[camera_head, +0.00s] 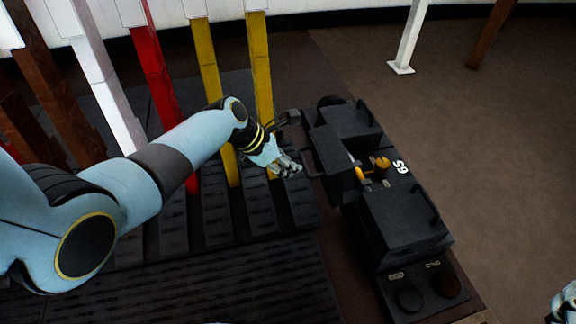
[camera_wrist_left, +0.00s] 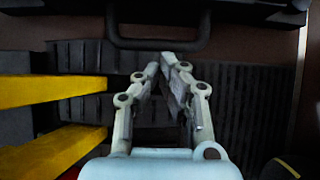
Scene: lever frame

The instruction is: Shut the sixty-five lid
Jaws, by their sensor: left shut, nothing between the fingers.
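The black box marked 65 (camera_head: 401,167) stands right of the levers. Its dark lid (camera_head: 334,160) appears raised on the left side, with a bar handle (camera_head: 308,152) facing my left gripper. Brass parts (camera_head: 381,163) show in the opening. My left gripper (camera_head: 293,169) is shut and empty, just left of the handle and apart from it. In the left wrist view, the closed fingertips (camera_wrist_left: 167,63) point at a dark handle (camera_wrist_left: 158,44) just ahead. A light-blue piece of my right arm or gripper (camera_head: 565,303) shows at the lower right corner, mostly cut off.
Yellow levers (camera_head: 207,70), a red lever (camera_head: 154,66) and a white lever (camera_head: 108,90) rise from dark slatted treads (camera_head: 210,225) close by my left arm. A second raised black block (camera_head: 402,222) with round knobs (camera_head: 409,298) stands in front. Brown floor (camera_head: 490,170) is clear at right.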

